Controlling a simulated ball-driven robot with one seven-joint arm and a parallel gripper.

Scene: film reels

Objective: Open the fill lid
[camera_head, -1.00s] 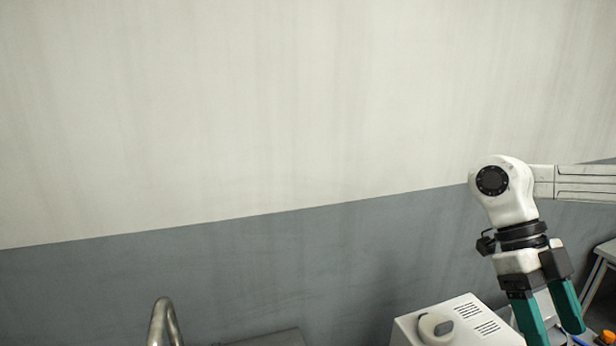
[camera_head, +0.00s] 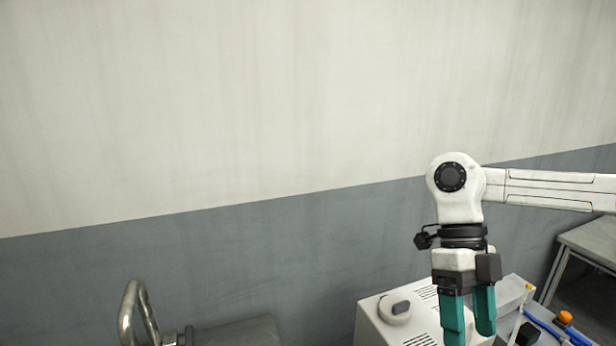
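A white machine box (camera_head: 368,318) with vent slots stands at the lower right. A round off-white cap with a dark grip (camera_head: 394,308), which looks like the fill lid, sits flat on its top and appears closed. My gripper (camera_head: 470,338) hangs pointing down just right of the cap, over or in front of the box's right part. Its two teal fingers show a narrow gap near their tops. The fingertips are at the lower picture edge, so I cannot tell whether they touch anything. The lid is apart from the fingers in the picture.
A bent metal pipe handle (camera_head: 136,308) and a grey cylinder (camera_head: 238,333) are at the lower left. An orange knob (camera_head: 565,317) and blue tubing (camera_head: 543,325) lie right of the gripper. A grey table (camera_head: 592,243) stands at the far right by the wall.

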